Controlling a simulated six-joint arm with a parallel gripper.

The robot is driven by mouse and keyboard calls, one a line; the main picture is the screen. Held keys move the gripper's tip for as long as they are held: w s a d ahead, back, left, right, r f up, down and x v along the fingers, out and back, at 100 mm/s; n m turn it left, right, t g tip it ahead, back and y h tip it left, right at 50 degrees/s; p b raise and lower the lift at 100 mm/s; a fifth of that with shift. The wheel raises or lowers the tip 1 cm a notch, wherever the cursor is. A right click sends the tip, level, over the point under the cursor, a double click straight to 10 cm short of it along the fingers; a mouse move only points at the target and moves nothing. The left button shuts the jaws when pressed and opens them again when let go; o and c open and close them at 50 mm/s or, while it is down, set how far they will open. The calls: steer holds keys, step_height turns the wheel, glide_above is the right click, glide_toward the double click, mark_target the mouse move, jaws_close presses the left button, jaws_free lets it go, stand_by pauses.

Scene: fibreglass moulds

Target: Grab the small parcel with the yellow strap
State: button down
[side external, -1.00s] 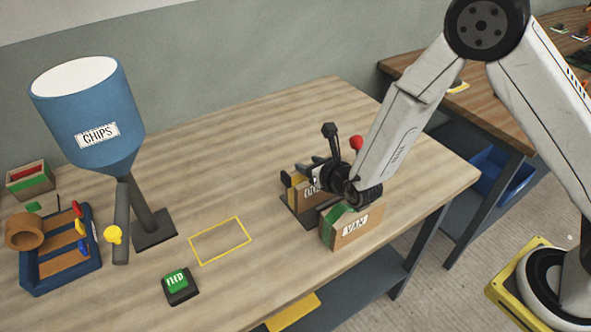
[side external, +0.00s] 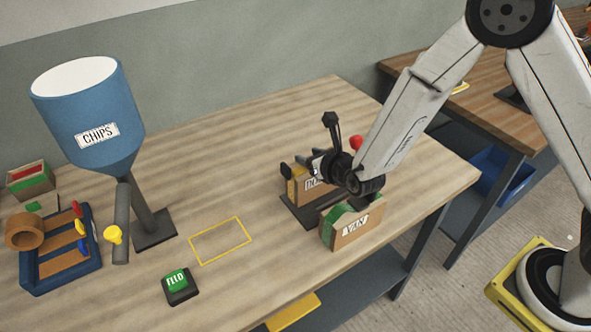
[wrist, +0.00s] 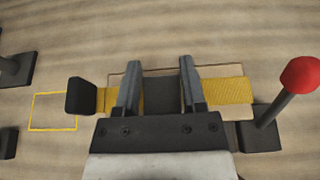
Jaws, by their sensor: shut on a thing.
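The small parcel with the yellow strap (side external: 299,182) is tan, with a white label partly hidden by my gripper in the side view. In the wrist view its yellow strap (wrist: 232,91) shows on both sides of my fingers. My gripper (wrist: 160,88) is shut on the parcel, with a finger on either side of its dark middle. In the side view my gripper (side external: 320,168) is over the parcel, which appears slightly above a dark base plate (side external: 303,216).
A tan and green box labelled VAN (side external: 347,226) stands close in front. A red-knobbed lever (side external: 356,143) is beside my gripper. A yellow outline (side external: 220,240), a green FEED button (side external: 176,281) and a blue CHIPS hopper (side external: 90,110) are to the left. The outline is empty.

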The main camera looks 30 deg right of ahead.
step_height(320, 180, up, 16)
steer(key=shift+f, duration=0.2)
stand_by(0.4)
stand_by(0.6)
